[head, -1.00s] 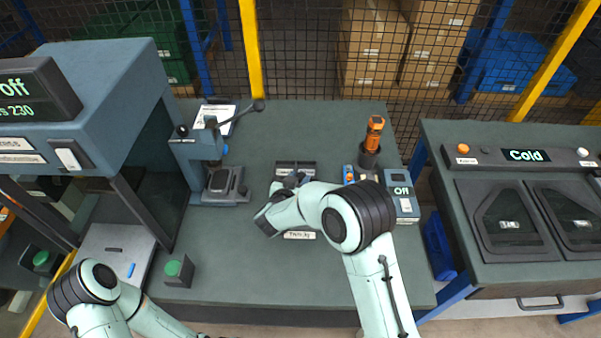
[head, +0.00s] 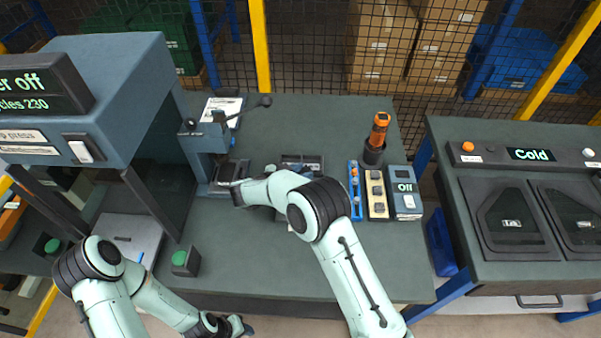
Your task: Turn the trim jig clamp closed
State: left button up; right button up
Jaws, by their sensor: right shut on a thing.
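The trim jig (head: 303,162) is a dark fixture on the bench's middle, partly hidden behind my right forearm. My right gripper (head: 264,184) is at the jig's left side, low over the bench and mostly covered by my wrist. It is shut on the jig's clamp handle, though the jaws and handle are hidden. I cannot read the clamp's angle. My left gripper (head: 238,326) is at the bottom edge, in front of the bench and away from the jig. Its jaws are too small and cut off to judge.
A lever press (head: 205,150) stands left of the jig. A blue tool strip (head: 355,190), a tan block strip (head: 377,192), a box reading Off (head: 404,200) and an orange tool in a cup (head: 378,135) stand right. A green button (head: 183,260) is at front left.

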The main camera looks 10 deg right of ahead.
jog(key=shift+r, duration=0.1)
jog(key=o, duration=1)
jog(key=shift+o, duration=0.2)
pick_arm(q)
jog(key=shift+s+f+b, duration=0.5)
jog(key=shift+s+f, duration=0.1)
jog(key=shift+s, duration=0.15)
pick_arm(e)
jog(key=v, duration=1.3)
jog(key=shift+a, duration=0.1)
